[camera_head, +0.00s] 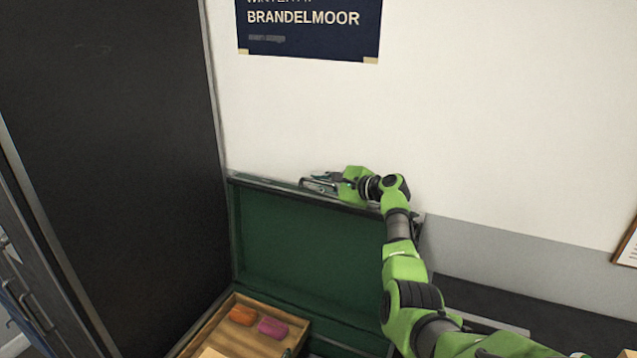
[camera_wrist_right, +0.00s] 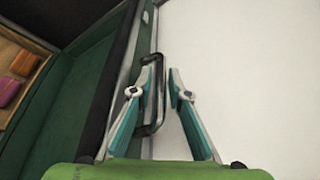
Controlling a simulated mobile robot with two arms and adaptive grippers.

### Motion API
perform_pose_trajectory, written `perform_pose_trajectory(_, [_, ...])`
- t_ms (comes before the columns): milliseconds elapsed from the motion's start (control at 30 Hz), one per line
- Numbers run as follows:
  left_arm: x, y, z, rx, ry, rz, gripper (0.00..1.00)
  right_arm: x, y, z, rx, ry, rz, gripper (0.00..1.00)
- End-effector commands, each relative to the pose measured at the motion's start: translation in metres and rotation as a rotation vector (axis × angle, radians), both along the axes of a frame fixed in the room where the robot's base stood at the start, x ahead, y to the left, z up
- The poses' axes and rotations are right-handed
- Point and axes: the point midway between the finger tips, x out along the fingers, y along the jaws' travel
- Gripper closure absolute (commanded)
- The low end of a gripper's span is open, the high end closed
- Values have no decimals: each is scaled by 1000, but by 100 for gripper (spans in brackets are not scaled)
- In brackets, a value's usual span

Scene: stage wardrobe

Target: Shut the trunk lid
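The trunk lid (camera_head: 300,246) stands open and upright near the wall, its green lining facing me. A dark metal handle is on the lid's outer side near the top edge; it shows best in the right wrist view (camera_wrist_right: 154,112). My right gripper (camera_head: 318,181) reaches over the lid's top edge from the right. In the right wrist view its fingers (camera_wrist_right: 166,84) are apart, with the handle's bar near the left finger. I cannot tell whether that finger touches the bar. My left gripper is not in view.
A wooden tray (camera_head: 216,334) in the trunk holds an orange item (camera_head: 242,315) and a pink item (camera_head: 273,328). A tall dark panel (camera_head: 110,150) stands close at the left. The white wall (camera_head: 500,110) is behind the lid, with a poster (camera_head: 310,45) above.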

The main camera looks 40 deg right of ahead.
Motion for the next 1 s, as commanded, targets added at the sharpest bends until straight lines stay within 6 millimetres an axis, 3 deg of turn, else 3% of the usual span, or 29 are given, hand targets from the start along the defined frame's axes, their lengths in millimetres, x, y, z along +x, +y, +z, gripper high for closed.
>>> perform_pose_trajectory(100, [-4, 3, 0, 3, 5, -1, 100, 0, 0, 0, 0, 0, 0, 84])
perform_pose_trajectory(200, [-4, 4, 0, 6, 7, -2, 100, 0, 0, 0, 0, 0, 0, 100])
perform_pose_trajectory(567, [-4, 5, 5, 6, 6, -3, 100, -2, 6, 2, -8, -4, 2, 100])
perform_pose_trajectory(767, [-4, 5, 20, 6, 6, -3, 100, -11, 23, 6, -44, -19, 5, 100])
perform_pose_trajectory(1000, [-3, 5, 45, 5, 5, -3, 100, -30, 59, 11, -119, -58, 6, 100])
